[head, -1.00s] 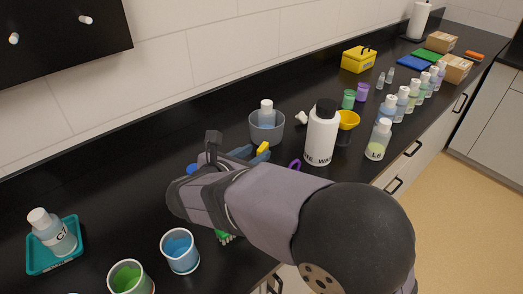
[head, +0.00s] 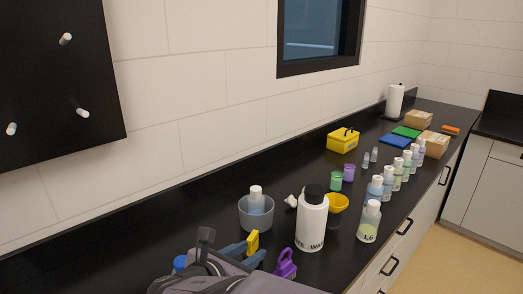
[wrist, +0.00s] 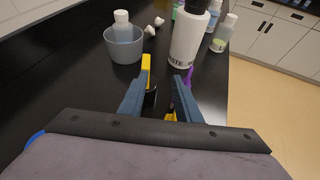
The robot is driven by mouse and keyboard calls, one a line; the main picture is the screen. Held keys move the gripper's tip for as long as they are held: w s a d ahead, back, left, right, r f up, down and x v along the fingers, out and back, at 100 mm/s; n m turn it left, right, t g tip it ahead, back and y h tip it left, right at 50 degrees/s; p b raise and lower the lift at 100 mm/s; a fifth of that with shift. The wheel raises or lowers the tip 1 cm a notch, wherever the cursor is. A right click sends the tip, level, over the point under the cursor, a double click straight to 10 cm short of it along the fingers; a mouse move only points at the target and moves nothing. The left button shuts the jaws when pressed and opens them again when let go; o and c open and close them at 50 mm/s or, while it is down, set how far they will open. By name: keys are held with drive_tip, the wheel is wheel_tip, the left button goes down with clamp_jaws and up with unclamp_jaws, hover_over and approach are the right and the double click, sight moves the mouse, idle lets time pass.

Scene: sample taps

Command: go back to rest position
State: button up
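My gripper (wrist: 160,98) is open, its two blue-grey fingers well apart in the wrist view. Nothing is clearly clamped between them. In the head view one blue-grey finger (head: 236,250) shows, with my dark wrist at the bottom edge. A yellow upright piece (wrist: 146,68) shows by the left finger; I cannot tell whether it touches it. A purple item (head: 286,265) is beyond the right finger.
A grey bowl (head: 257,215) holds a clear bottle. A yellow funnel (head: 336,203), several labelled bottles (head: 370,222) and a yellow box (head: 342,141) stand to the right. A black pegboard (head: 50,75) hangs at the left.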

drive_tip(key=s+d+f+m+g+p, duration=0.2)
drive_tip(key=s+d+f+m+g, duration=0.25)
drive_tip(key=d+m, duration=0.3)
drive_tip(key=s+d+f+m+g+p, duration=0.2)
drive_tip(key=s+d+f+m+g, duration=0.25)
drive_tip(key=d, duration=0.45)
drive_tip(key=s+d+f+m+g+y+p, duration=0.1)
drive_tip(key=s+m+y, duration=0.4)
drive_tip(key=s+m, duration=0.5)
drive_tip(key=d+m+g+p, duration=0.1)
drive_tip(key=d+m, duration=0.1)
drive_tip(key=m, duration=0.6)
drive_tip(key=shift+s+f+y, duration=0.25)
drive_tip(key=shift+f+y, duration=0.15)
